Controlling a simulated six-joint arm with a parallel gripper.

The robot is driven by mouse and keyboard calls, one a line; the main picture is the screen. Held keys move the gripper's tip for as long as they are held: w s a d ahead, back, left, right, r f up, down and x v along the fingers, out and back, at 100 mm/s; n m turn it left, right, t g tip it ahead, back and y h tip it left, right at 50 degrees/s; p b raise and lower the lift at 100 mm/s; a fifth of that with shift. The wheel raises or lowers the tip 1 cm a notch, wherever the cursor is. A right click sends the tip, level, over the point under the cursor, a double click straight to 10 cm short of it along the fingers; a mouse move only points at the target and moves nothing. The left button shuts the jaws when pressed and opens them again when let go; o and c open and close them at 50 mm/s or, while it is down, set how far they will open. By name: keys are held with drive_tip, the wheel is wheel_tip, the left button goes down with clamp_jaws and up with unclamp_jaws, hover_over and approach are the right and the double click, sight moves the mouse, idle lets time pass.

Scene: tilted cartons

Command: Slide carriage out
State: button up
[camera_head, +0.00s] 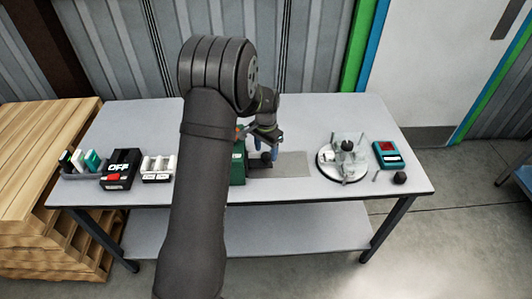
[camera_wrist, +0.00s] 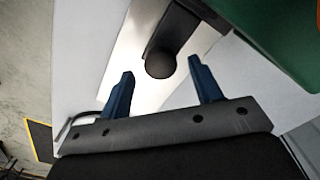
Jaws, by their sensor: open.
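The carriage shows in the wrist view as a dark bar with a round black knob (camera_wrist: 160,64) at its end, lying over a bright metal plate (camera_wrist: 120,75). The green housing (camera_wrist: 285,30) is at the upper right there. In the head view the green housing (camera_head: 238,168) is partly hidden behind my arm, with the metal plate (camera_head: 293,165) to its right. My gripper (camera_wrist: 161,70) is open, its two blue fingers on either side of the knob in the picture, with gaps to both. I cannot tell the height between fingertips and knob. My gripper (camera_head: 267,140) is over the plate's left part.
A glass-topped round stand (camera_head: 328,168), a teal device (camera_head: 388,155) and a small black knob (camera_head: 400,178) are at the table's right. A black OFF box (camera_head: 119,170), white blocks (camera_head: 158,168) and a grey tray (camera_head: 80,176) are at the left. The table's back right is clear.

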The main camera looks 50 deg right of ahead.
drive_tip(key=shift+f, duration=0.9)
drive_tip(key=shift+c, duration=0.5)
clamp_jaws()
drive_tip(key=s+d, duration=0.9)
drive_tip(key=shift+s+d+r, duration=0.1)
drive_tip(key=shift+s+d, duration=0.2)
drive_tip(key=shift+d, duration=0.05)
drive_tip(key=shift+o, duration=0.5)
unclamp_jaws()
wheel_tip(320, 180, up, 17)
drive_tip(key=shift+r, duration=0.2)
